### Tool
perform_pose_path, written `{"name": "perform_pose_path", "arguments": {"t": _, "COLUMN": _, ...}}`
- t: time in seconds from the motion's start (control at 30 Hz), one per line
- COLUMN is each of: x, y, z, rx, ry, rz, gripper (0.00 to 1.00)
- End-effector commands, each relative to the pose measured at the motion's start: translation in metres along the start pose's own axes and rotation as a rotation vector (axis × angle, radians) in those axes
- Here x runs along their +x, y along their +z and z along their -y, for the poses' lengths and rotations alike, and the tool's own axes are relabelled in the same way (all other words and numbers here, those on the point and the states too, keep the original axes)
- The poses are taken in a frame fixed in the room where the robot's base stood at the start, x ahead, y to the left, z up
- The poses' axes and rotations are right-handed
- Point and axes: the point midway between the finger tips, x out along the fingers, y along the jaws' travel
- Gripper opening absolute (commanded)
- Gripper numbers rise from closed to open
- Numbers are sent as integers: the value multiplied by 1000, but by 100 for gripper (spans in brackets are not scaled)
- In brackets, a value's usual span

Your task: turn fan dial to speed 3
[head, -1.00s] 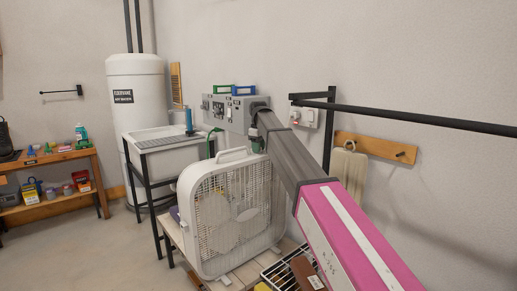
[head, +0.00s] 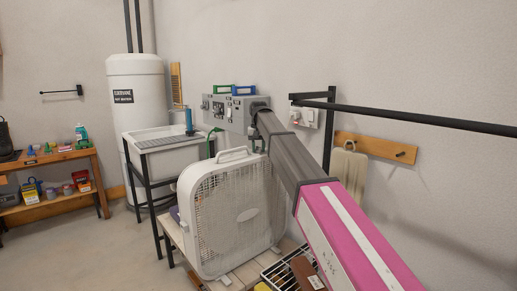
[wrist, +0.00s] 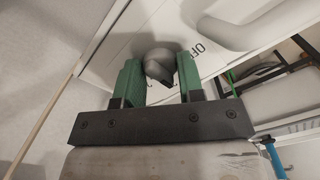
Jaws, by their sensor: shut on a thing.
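The white box fan (head: 232,215) stands upright on a low wooden stand in the head view. In the wrist view, the grey round dial (wrist: 160,66) sits on the fan's white top panel (wrist: 120,38). My gripper (wrist: 160,75) is shut on the dial, with a green finger on each side of it. The dial's raised pointer wedge slants toward the lower right of the wrist view. The letters OFF show right of the dial; other marks are partly covered, and I cannot read the speed set. The dial is hidden in the head view.
The fan's carry handle (wrist: 245,25) is close to the right finger. A white sink (head: 168,143) on a black frame stands behind the fan. A wire rack (head: 285,270) lies at the right. A black wall bar (head: 410,117) runs near my arm.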

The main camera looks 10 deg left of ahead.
Motion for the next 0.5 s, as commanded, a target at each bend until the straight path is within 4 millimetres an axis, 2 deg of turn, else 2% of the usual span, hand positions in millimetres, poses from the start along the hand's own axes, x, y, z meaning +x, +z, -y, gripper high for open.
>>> {"name": "perform_pose_path", "arguments": {"t": 0.5, "x": 0, "y": 0, "z": 1, "rx": 489, "ry": -1, "rz": 0, "gripper": 12}}
